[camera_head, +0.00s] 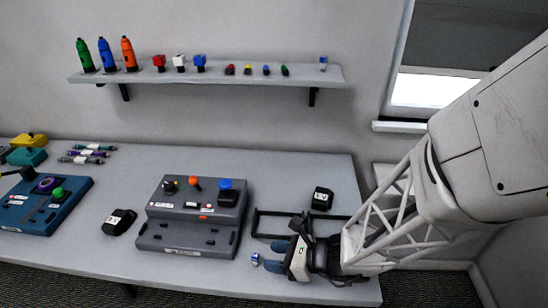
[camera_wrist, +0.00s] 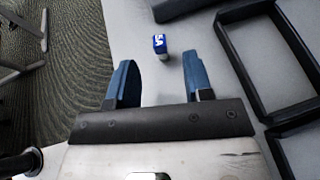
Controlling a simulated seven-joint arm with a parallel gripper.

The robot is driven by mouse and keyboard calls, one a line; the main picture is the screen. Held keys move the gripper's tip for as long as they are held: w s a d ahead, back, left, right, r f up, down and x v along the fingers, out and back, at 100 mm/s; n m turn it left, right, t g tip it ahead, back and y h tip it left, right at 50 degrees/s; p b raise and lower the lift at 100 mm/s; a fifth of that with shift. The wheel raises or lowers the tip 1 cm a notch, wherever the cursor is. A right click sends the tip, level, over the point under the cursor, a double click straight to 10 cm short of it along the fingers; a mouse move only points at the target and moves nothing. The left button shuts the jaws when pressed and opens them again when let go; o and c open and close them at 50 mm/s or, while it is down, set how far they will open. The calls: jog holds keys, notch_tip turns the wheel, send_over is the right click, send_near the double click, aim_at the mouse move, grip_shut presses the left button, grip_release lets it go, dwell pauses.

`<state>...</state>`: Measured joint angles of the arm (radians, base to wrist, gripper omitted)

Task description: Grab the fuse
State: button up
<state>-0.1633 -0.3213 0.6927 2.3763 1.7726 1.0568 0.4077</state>
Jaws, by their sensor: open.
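A small blue and white fuse (camera_head: 255,258) lies on the table near its front edge, to the right of the grey control box. In the wrist view the fuse (camera_wrist: 160,45) shows a blue top with white marking. It sits just beyond the fingertips, roughly in line with the gap between them. My gripper (camera_head: 273,256) is open with its blue fingers apart and nothing between them. In the wrist view my gripper (camera_wrist: 157,65) has both fingers pointing towards the fuse. A similar blue and white piece (camera_head: 323,62) stands at the right end of the shelf.
The grey control box (camera_head: 190,242) with coloured knobs stands left of the fuse. A black frame (camera_head: 262,223) lies beside and partly behind my gripper; it also shows in the wrist view (camera_wrist: 235,60). Black blocks (camera_head: 322,198) (camera_head: 119,221) lie farther off. Table (camera_head: 270,185) behind is clear.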

aim_at(258, 257)
jog(key=shift+w+f, duration=0.1)
jog(key=shift+a, duration=0.1)
dwell(0.3)
jog(key=shift+x, duration=1.25)
jog(key=shift+a, duration=0.1)
jog(key=shift+x, duration=2.5)
grip_shut()
